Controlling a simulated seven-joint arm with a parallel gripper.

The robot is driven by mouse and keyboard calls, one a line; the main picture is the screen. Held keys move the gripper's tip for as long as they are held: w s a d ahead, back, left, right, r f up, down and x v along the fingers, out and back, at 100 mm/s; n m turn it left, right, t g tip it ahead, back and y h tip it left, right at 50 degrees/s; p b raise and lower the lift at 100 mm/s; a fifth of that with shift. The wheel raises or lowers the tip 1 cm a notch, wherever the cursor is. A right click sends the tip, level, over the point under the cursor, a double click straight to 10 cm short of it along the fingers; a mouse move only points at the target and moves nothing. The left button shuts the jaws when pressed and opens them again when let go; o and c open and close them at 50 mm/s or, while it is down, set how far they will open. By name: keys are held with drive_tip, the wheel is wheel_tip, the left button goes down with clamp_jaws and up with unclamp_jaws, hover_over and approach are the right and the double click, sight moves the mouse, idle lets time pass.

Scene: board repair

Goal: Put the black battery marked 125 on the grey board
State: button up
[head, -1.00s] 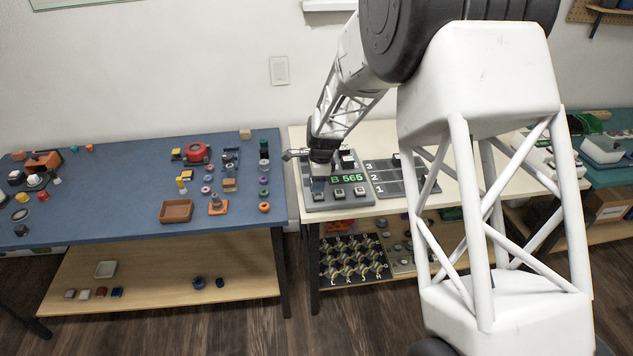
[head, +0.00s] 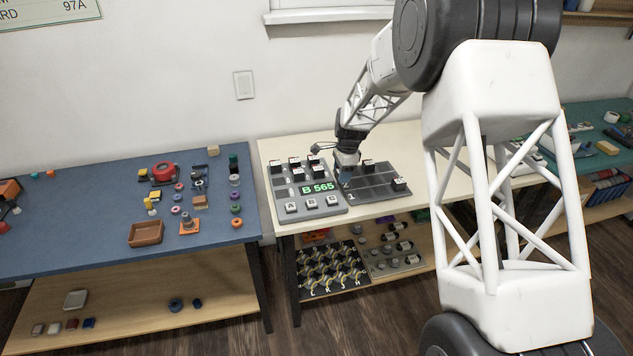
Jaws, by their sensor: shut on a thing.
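My gripper (head: 346,177) points down over the left edge of a dark grey board with numbered rows (head: 378,191). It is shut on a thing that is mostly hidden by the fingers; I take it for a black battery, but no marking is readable. One black block with a pale top (head: 368,166) sits at the back of this board, and another (head: 400,184) sits at its right. To the left stands a lighter grey unit (head: 330,209) with a green "B 565" display (head: 317,188). Several black blocks (head: 276,168) sit on its back part, their markings too small to read.
The cream table (head: 410,146) is mostly clear behind the boards. Its lower shelf holds a black rack (head: 333,266) and a plate with dark cylinders (head: 398,262). A blue table (head: 100,240) with a brown tray (head: 146,234) and small parts stands left. My arm hides the right part.

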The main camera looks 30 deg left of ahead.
drive_tip(key=r, duration=0.2)
hover_over(381, 191)
drive_tip(key=shift+d+f, duration=0.1)
drive_tip(key=shift+f, duration=0.1)
drive_tip(key=shift+f, duration=0.15)
drive_tip(key=shift+f, duration=4.35)
drive_tip(key=shift+f, duration=0.55)
drive_tip(key=o, duration=1.1)
drive_tip(key=shift+c, duration=0.2)
drive_tip(key=shift+r, duration=0.1)
wheel_tip(381, 191, up, 8)
drive_tip(key=shift+w+d+f, duration=0.2)
drive_tip(key=shift+w+d, duration=0.1)
drive_tip(key=shift+w, duration=0.05)
